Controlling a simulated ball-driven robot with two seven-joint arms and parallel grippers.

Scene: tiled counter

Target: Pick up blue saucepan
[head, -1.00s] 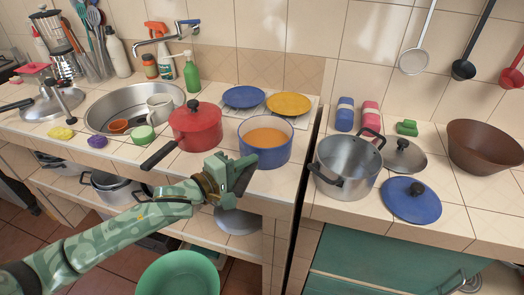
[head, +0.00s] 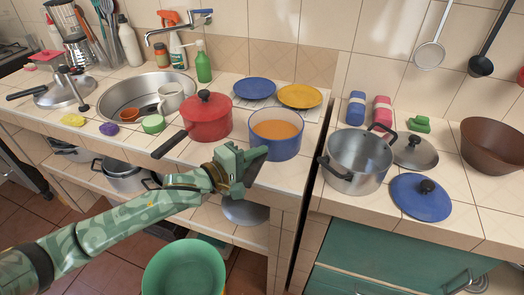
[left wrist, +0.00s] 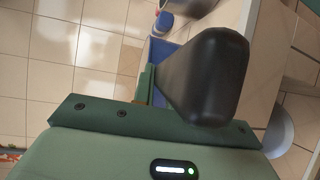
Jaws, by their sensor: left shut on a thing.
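The blue saucepan (head: 272,150), filled with orange soup, stands upright on the counter near its front edge. Its blue wall also shows in the left wrist view (left wrist: 158,52), mostly hidden behind the handle. My left gripper (head: 254,164) is at the front of the saucepan, over the counter's edge. It is shut on the saucepan's black handle (left wrist: 208,75), which looms large in the left wrist view. In the head view the gripper hides most of this handle. My right gripper is in neither view.
A red lidded pot (head: 207,119) stands close to the left of the saucepan, its handle pointing forward-left. Blue (head: 254,88) and yellow (head: 299,96) plates lie behind. A steel pot (head: 357,162) and a blue lid (head: 420,200) are on the right counter, past a gap.

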